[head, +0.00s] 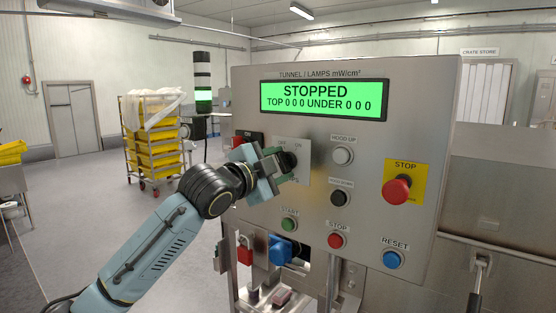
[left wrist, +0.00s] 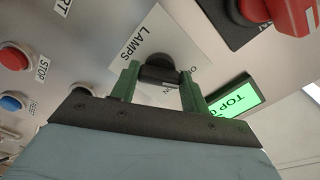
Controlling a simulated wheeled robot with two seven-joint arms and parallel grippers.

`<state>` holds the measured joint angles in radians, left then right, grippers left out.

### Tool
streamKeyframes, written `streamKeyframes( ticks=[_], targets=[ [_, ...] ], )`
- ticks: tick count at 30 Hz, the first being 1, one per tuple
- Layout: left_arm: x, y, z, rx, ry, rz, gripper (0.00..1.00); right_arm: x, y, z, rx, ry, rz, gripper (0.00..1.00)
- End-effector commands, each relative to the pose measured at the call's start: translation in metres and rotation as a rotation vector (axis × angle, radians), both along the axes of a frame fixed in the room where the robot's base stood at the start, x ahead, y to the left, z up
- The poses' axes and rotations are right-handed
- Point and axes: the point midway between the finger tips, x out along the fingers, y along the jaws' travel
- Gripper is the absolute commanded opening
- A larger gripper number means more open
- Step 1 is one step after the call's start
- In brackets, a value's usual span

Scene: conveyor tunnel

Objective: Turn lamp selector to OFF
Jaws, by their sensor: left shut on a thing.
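The lamp selector is a black knob (head: 291,160) on a pale plate (head: 304,174) with small markings along its top, on the steel control panel. In the left wrist view the knob (left wrist: 158,70) sits between two green fingers, and the plate (left wrist: 135,42) reads LAMPS. My left gripper (head: 282,163) is shut on the knob, with a finger on either side. The gripper hides part of the knob and plate in the head view, and I cannot tell which position the knob points to. My right gripper does not show.
The green display (head: 323,100) reads STOPPED. Near the plate are a white button (head: 342,155), a black button (head: 340,198), a green START button (head: 289,224) and a red STOP button (head: 336,240). A red emergency stop (head: 397,190) is at right. A red switch handle (left wrist: 280,15) is close by.

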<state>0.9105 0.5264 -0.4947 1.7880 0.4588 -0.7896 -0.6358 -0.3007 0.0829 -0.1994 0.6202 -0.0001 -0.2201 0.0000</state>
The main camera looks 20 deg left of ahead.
Motion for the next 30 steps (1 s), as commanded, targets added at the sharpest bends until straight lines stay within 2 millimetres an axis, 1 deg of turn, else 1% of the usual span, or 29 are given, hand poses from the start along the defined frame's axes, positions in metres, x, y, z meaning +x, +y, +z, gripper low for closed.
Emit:
streamKeyframes(
  ticks=[15,16,20,30],
  targets=[
    [0.0001,0.0,-0.0012,-0.018,0.009,0.0,0.23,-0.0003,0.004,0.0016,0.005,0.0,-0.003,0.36],
    [0.0001,0.0,-0.0012,-0.018,0.009,0.0,0.49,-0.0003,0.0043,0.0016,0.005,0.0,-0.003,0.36],
    [0.0001,0.0,-0.0009,-0.017,0.008,0.0,0.66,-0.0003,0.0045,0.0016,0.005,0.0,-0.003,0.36],
    [-0.0018,0.001,-0.0006,-0.017,0.007,0.001,0.67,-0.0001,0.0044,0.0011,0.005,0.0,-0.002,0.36]
  ],
)
